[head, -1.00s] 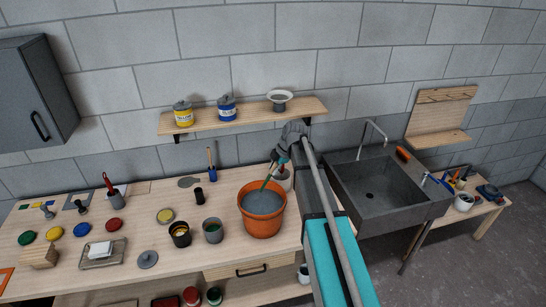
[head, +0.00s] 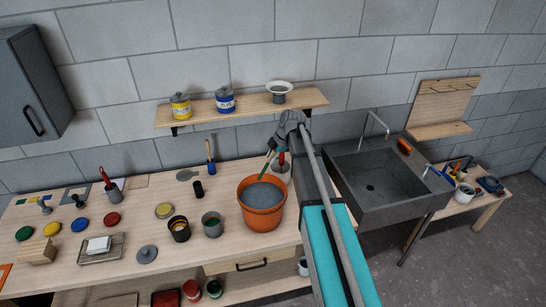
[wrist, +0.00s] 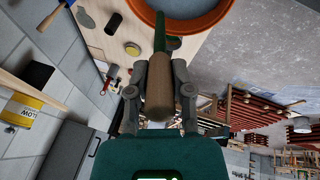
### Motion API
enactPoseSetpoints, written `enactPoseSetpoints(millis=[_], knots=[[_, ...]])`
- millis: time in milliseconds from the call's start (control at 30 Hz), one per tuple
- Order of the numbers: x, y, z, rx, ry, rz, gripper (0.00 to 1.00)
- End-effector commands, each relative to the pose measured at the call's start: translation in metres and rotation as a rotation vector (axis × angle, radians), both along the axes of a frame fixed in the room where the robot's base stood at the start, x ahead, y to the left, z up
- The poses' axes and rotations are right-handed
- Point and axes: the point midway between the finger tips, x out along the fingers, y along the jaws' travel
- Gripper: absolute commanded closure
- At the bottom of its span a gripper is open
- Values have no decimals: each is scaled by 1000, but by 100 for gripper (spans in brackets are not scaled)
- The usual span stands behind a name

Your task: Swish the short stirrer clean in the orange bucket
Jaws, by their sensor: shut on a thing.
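My gripper (wrist: 158,90) is shut on the brown handle (wrist: 160,100) of the short stirrer, whose shaft is green (wrist: 160,38). In the head view the green shaft (head: 265,168) slants down over the back of the orange bucket (head: 262,220). The bucket stands on the bench and holds grey liquid (head: 262,195). I cannot tell whether the stirrer's low end is in the liquid. The bucket's rim also shows at the top of the wrist view (wrist: 190,25). In the head view my arm partly hides the gripper.
Two open tins (head: 212,225) stand close left of the bucket. A white pot (head: 283,172) with a red-handled tool stands just behind it. A shelf (head: 245,108) with paint tins hangs above. A grey sink (head: 375,185) is to the right.

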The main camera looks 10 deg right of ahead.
Motion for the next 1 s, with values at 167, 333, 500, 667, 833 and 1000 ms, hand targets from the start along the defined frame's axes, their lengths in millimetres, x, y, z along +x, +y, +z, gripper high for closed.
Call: enactPoseSetpoints(millis=[167,333,500,667,833,1000], knots=[[0,-1,0,0,0,-1,99],[-1,-2,-1,0,0,-1,99],[-2,-4,-5,1,0,-2,99],[-4,-8,-11,0,0,-2,99],[-7,-14,-18,0,0,-2,99],[-10,-19,-26,0,0,-3,99]])
